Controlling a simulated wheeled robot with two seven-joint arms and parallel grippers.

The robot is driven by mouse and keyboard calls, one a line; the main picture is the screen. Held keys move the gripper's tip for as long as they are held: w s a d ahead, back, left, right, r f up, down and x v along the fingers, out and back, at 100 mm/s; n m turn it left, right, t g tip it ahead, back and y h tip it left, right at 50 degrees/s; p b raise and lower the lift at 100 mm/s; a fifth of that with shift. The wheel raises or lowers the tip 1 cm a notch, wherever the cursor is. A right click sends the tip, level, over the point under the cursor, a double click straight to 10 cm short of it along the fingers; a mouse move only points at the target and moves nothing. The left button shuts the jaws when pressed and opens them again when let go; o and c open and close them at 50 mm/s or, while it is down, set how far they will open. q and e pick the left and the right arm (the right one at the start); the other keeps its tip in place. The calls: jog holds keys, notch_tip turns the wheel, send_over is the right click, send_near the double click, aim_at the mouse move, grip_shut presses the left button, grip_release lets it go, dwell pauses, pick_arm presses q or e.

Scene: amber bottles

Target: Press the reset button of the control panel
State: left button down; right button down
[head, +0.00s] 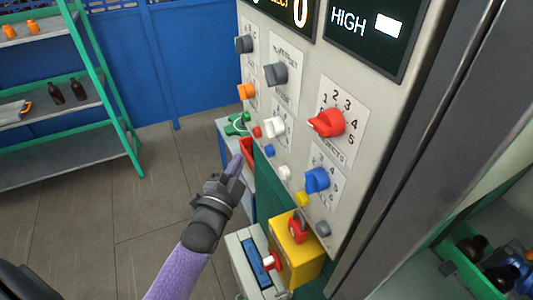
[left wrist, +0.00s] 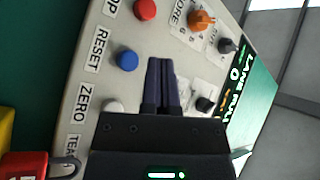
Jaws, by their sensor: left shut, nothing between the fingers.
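The control panel (head: 262,60) stands at the right in the head view, its face tilted in the picture. Its blue button (head: 270,151) sits in a slanting row of small buttons. In the left wrist view the blue button (left wrist: 127,60) has the label RESET (left wrist: 100,50) beside it. My left gripper (head: 236,163) is shut and empty, left of the button row in the head view. In the left wrist view its fingertips (left wrist: 160,62) appear just right of the blue button; I cannot tell the depth gap. My right gripper is not in view.
A red button (left wrist: 145,8) and a white button (left wrist: 113,106) flank the blue one. Knobs, including a red one (head: 327,123), stick out of the panel. A yellow box (head: 300,255) with a red padlock is below. A green shelf (head: 70,150) with bottles stands left.

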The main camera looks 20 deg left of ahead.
aim_at(269, 151)
pick_arm(q)
jog(key=shift+w+d+b, duration=0.3)
jog(key=shift+w+d, duration=0.85)
jog(key=shift+w, duration=0.15)
dwell(1.1)
jog(key=shift+w+d, duration=0.3)
jog(key=shift+w, duration=0.05)
jog(key=shift+w+d, duration=0.25)
jog(key=shift+w, duration=0.05)
dwell(0.7)
dwell(0.3)
jog(key=shift+s+a, duration=0.5)
jog(key=shift+s, duration=0.15)
